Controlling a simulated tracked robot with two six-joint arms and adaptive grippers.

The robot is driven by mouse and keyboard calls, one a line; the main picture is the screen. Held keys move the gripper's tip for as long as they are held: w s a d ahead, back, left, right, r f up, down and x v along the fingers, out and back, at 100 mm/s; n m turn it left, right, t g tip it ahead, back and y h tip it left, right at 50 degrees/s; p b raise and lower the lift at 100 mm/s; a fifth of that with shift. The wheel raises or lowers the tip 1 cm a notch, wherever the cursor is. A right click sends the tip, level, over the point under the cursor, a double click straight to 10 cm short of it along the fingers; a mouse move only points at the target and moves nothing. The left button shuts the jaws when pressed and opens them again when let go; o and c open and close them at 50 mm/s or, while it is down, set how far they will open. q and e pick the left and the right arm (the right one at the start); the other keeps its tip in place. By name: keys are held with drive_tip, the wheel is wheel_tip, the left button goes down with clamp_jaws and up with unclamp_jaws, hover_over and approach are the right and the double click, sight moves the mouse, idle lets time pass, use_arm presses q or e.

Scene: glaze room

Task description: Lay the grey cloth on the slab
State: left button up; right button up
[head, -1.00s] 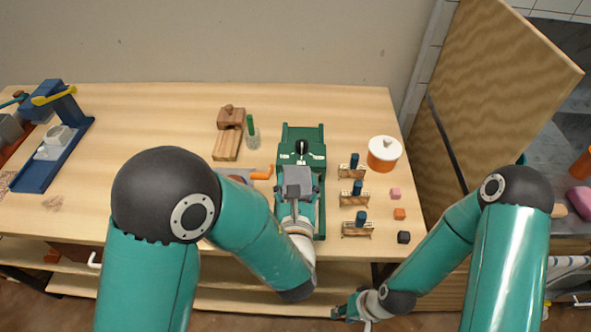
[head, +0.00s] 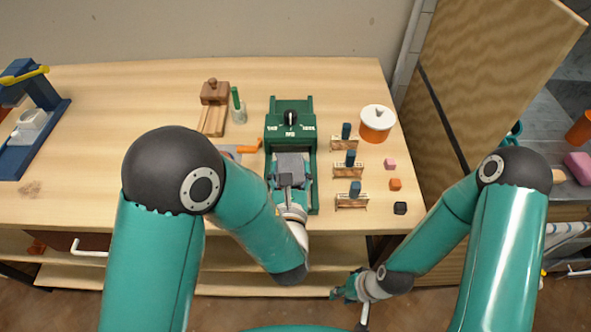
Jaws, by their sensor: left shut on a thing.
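My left gripper (head: 289,183) is over the green bench unit (head: 312,190) and points away from me. It is shut on a grey, square piece that looks like the grey cloth (head: 292,163). The cloth is over the unit's middle; I cannot tell whether it touches the surface under it. I cannot make out a separate slab there; the cloth and my gripper hide that part. My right gripper (head: 343,291) is low in front of the bench, away from the cloth. Its fingers are too small to judge.

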idle(0.3)
use_arm(q)
drive_tip(key=o, duration=1.2)
